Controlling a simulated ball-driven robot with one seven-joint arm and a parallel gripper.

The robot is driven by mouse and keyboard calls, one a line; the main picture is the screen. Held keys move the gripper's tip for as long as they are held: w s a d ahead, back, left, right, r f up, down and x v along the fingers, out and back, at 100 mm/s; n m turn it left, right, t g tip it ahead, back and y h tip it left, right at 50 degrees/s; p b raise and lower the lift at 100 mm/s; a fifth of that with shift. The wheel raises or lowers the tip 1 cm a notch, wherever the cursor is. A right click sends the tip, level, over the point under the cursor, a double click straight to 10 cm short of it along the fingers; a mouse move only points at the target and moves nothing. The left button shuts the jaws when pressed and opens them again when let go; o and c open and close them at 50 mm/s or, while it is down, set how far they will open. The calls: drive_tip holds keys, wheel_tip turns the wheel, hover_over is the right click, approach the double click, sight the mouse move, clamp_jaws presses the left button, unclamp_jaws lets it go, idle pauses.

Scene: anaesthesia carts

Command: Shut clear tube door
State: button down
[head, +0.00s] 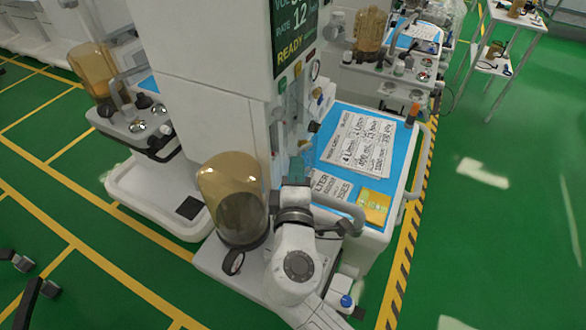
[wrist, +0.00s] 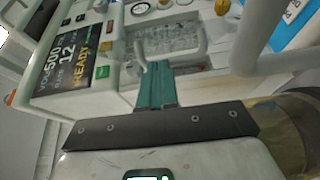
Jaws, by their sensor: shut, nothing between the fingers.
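The clear tube door (wrist: 178,44) is on the cart's front in the wrist view, a see-through panel with tubes visible behind it. I cannot tell how far the door is swung. In the head view, the door's area on the cart column is seen edge-on and partly hidden. My gripper (wrist: 156,72) has teal fingers, closed together and empty, pointing at the lower part of the door. It also shows in the head view (head: 298,168), close to the column; whether it touches the door is unclear.
A blue-topped work surface (head: 324,180) with printed sheets and a yellow packet (head: 374,207) lies just right of my gripper. An amber canister (head: 232,195) stands close at left. A grey rail (head: 424,160) edges the cart. Green floor is free further right.

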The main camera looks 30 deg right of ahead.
drive_tip(key=shift+s+d, duration=0.15)
drive_tip(key=shift+d, duration=0.3)
